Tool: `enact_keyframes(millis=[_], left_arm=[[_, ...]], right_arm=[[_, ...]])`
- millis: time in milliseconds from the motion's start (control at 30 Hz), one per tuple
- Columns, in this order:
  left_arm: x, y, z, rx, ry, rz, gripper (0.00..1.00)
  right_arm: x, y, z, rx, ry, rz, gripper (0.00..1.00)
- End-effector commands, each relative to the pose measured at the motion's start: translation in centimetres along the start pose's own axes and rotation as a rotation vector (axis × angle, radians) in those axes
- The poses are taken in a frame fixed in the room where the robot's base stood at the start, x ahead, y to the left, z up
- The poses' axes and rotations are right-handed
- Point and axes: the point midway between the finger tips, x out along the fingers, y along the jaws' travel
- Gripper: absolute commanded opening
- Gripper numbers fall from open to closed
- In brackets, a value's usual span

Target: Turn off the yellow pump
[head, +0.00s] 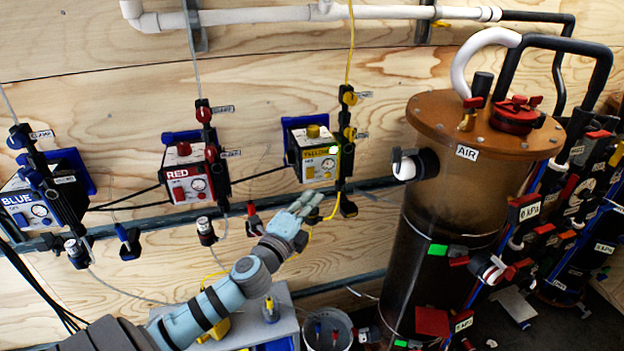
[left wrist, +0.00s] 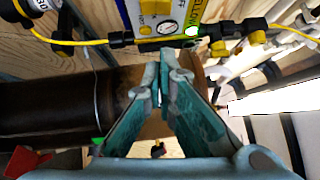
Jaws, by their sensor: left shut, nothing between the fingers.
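The yellow pump (head: 317,166) is a box with a yellow front, a label and a round gauge, mounted on the plywood wall in the head view. It also shows at the top of the left wrist view (left wrist: 148,8), with its gauge and a small bright light. My left gripper (head: 308,201) is just below the pump, with its fingers pointing up toward it. In the left wrist view its fingertips (left wrist: 168,58) are together and empty, in front of the pump's lower edge. Contact with the pump cannot be told. My right gripper is not in view.
The red pump (head: 188,178) and the blue pump (head: 38,210) hang to the left. A vertical dark manifold with yellow valves (head: 348,130) stands right beside the yellow pump. A large brown-lidded tank (head: 440,200) stands to the right. A yellow hose (left wrist: 65,41) runs into the pump's side.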

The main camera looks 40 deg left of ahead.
Motion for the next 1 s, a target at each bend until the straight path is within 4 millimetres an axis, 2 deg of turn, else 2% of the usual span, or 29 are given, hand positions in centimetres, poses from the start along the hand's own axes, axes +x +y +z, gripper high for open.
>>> enact_keyframes(millis=[133, 333, 1000], left_arm=[[3.2, -0.5, 0.0, -0.005, -0.001, -0.002, 0.0], [5.2, -0.1, 2.3, 0.001, 0.0, -0.001, 0.0], [6.2, -0.4, 3.3, -0.005, 0.0, 0.005, 0.0]], right_arm=[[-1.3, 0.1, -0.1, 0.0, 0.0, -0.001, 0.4], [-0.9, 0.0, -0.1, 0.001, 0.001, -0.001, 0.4], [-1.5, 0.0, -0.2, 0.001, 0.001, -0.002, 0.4]])
